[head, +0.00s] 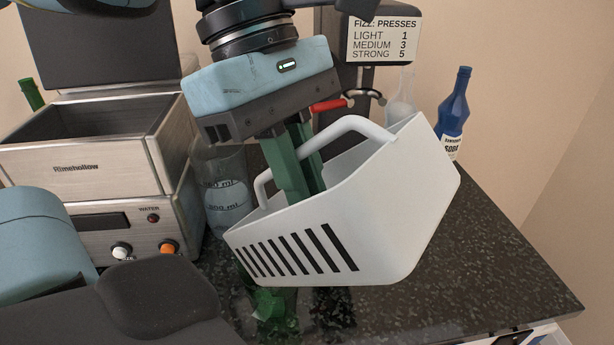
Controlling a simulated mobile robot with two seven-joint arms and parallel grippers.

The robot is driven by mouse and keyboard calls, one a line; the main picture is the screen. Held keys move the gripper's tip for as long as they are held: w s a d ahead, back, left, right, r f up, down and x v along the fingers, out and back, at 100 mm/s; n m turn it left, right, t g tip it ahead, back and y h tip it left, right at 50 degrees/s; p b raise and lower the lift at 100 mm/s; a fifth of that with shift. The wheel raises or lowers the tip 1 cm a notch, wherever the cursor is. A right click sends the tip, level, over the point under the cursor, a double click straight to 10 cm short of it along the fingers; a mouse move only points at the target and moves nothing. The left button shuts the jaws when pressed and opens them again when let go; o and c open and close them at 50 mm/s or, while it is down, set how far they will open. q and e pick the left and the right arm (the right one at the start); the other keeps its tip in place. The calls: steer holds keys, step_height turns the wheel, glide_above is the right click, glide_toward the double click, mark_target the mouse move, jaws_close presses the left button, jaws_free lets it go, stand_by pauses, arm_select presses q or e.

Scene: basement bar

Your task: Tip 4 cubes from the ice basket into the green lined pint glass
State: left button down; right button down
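The white ice basket (400,215) is tilted in the air over the dark counter, with slots in its near wall. My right gripper (297,180) comes down from above, its green fingers shut on the basket's handle (347,125). No ice cubes show; the basket's inside is mostly hidden. Below the basket's lower left edge is a glossy green shape (277,308), partly hidden. I cannot tell whether it is the green lined pint glass or a reflection. My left arm shows at the lower left, but its fingers do not show.
A steel Rimehollow machine (75,165) with an open top stands at the left. A clear measuring jug (228,195) is behind the basket. A blue soda bottle (455,105) and a sign (384,40) stand at the back. The counter's right side (490,270) is clear.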

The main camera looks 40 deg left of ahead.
arm_select(q)
steer(key=shift+a, duration=0.15)
steer(key=shift+r, duration=0.15)
steer(key=shift+a+r+h+p, duration=0.2)
steer(key=shift+r+h+p, duration=0.1)
steer(key=shift+h+p, duration=0.3)
steer(key=shift+a+r+h+p, duration=0.1)
steer(key=shift+a+h+p, duration=0.15)
steer(key=shift+h+p, duration=0.05)
steer(key=shift+h, duration=0.3)
steer(key=shift+a+r+h+p, duration=0.2)
steer(key=shift+a+h+p, duration=0.15)
steer(key=shift+a+h, duration=0.25)
